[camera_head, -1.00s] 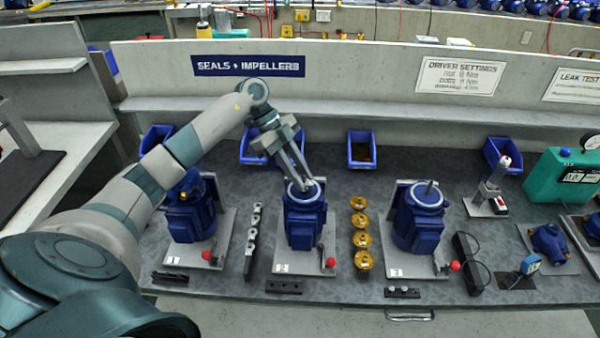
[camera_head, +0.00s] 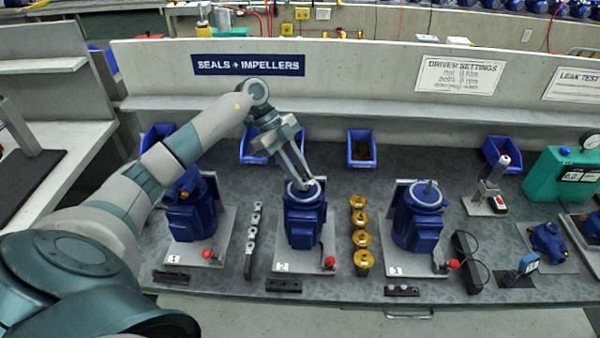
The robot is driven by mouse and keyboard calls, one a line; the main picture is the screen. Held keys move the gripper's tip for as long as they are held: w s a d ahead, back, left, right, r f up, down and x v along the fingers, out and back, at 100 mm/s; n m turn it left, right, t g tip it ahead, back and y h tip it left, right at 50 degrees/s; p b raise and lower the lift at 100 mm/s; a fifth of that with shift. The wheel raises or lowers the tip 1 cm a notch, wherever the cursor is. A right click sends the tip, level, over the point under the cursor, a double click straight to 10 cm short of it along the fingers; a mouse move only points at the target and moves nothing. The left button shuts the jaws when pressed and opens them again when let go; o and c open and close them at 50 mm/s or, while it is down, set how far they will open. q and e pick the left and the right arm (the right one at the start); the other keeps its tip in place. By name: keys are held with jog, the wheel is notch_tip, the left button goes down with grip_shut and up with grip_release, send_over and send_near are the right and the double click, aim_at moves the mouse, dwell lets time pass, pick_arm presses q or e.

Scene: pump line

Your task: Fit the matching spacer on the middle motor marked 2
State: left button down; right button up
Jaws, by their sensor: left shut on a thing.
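The middle motor (camera_head: 304,225) is blue and stands upright on a grey plate marked 2 (camera_head: 283,266). My left gripper (camera_head: 303,184) points down at the top of this motor. Its fingers are close together on something small at the motor's top. A pale ring shows around the fingertips there. I cannot tell whether the spacer is in the fingers or how it sits on the shaft, as the fingers hide it. My right gripper is not in view.
Blue motors on plates 1 (camera_head: 192,222) and 3 (camera_head: 417,230) stand on either side. A rack of small silver parts (camera_head: 252,240) and a row of brass impellers (camera_head: 361,240) flank the middle plate. Blue bins (camera_head: 361,150) stand behind. Red-knobbed levers (camera_head: 330,261) sit at the plates' front right.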

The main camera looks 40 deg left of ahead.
pick_arm(q)
jog(key=shift+f, duration=0.1)
dwell(0.7)
jog(key=shift+c, duration=1.7)
grip_release()
jog(key=shift+r+p, duration=0.3)
jog(key=shift+r, duration=0.05)
notch_tip(320, 180, up, 8)
jog(key=p, duration=0.7)
jog(key=shift+r, duration=0.2)
